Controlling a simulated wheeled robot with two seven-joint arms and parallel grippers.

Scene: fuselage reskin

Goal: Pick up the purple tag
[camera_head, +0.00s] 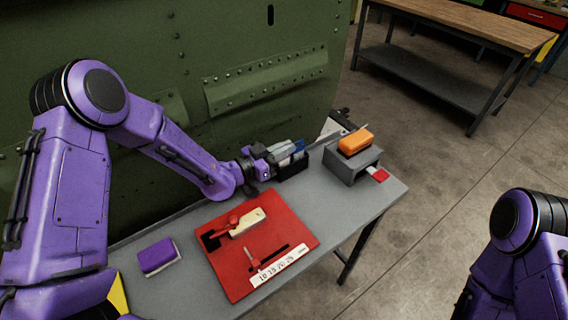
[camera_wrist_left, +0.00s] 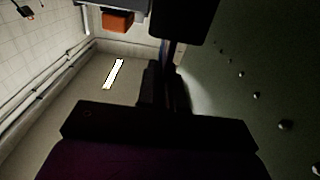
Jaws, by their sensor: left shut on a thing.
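My left gripper (camera_head: 274,156) is at the back of the grey table, at a black holder (camera_head: 293,167) with grey and blue items in it. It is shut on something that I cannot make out. In the left wrist view the left gripper (camera_wrist_left: 166,85) is dark, and what lies between its fingers is unclear. I cannot identify a purple tag for certain. The only small loose purple thing is a block with a pale edge (camera_head: 157,255), lying on the table at the left, apart from the gripper. My right gripper is out of view.
A red board (camera_head: 225,270) with a cream-handled tool and a white numbered strip lies mid-table. A grey box (camera_head: 346,168) carries an orange item (camera_head: 355,141), with a red-and-white piece (camera_head: 378,174) beside it. A green riveted panel (camera_head: 130,40) rises behind the table.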

